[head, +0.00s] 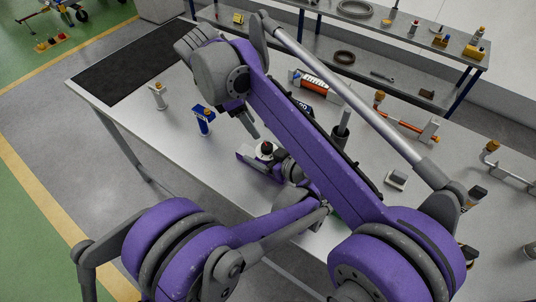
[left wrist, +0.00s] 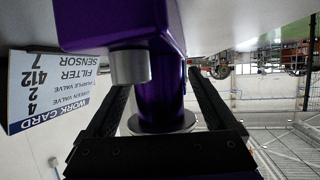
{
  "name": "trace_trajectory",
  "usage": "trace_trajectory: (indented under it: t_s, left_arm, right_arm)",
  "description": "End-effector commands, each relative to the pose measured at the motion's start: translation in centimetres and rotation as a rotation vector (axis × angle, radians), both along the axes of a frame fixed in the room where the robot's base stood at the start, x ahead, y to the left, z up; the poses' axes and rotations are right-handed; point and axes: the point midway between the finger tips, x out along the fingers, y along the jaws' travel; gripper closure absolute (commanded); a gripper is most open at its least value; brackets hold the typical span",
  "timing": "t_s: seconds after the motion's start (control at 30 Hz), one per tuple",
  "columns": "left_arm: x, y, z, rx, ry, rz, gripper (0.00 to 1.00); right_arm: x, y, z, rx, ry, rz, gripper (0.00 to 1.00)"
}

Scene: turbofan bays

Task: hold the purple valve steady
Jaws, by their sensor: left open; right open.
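The purple valve (left wrist: 158,92) fills the middle of the left wrist view, upside down there. It has a grey round flange and a short grey stub on its body. My left gripper (left wrist: 156,82) is open, with one black finger on each side of the valve's neck; contact is not clear. In the head view my left gripper (head: 262,160) is low over the table, partly hidden by my other arm, and I cannot clearly separate the valve from it. My right gripper (head: 249,124) is open above and behind it, seen from the side, with nothing visible in it.
A blue valve (head: 203,120) and a grey fitting (head: 158,96) stand left of the grippers. A work card (left wrist: 48,88) is close beside the valve. A black mat (head: 125,75) covers the table's far left. Several parts lie on the right; the front left tabletop is clear.

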Motion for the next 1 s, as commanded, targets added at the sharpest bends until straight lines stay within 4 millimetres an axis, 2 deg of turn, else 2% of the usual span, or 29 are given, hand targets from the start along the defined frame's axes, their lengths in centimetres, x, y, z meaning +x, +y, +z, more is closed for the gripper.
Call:
trace_trajectory:
  t_s: [0.3,0.7,0.8,0.97,1.0]
  left_arm:
    - [0.16,0.12,-0.09,0.0,0.0,-0.001,0.13]
    - [0.15,0.11,-0.07,0.0,0.0,-0.001,0.85]
    - [0.15,0.12,-0.06,0.0,0.0,-0.001,1.0]
    - [0.16,0.12,-0.05,0.0,0.0,-0.001,1.0]
    - [0.16,0.12,-0.05,0.0,0.0,-0.001,1.0]
  right_arm:
    - [0.0,0.0,0.0,0.0,0.0,0.0,0.5]
    - [0.0,0.0,0.0,0.0,0.0,0.0,0.5]
    - [0.0,0.0,0.01,0.0,0.0,0.0,0.5]
    - [0.0,0.0,0.01,0.0,0.0,0.0,0.5]
    - [0.01,-0.02,0.02,0.001,0.0,-0.001,0.43]
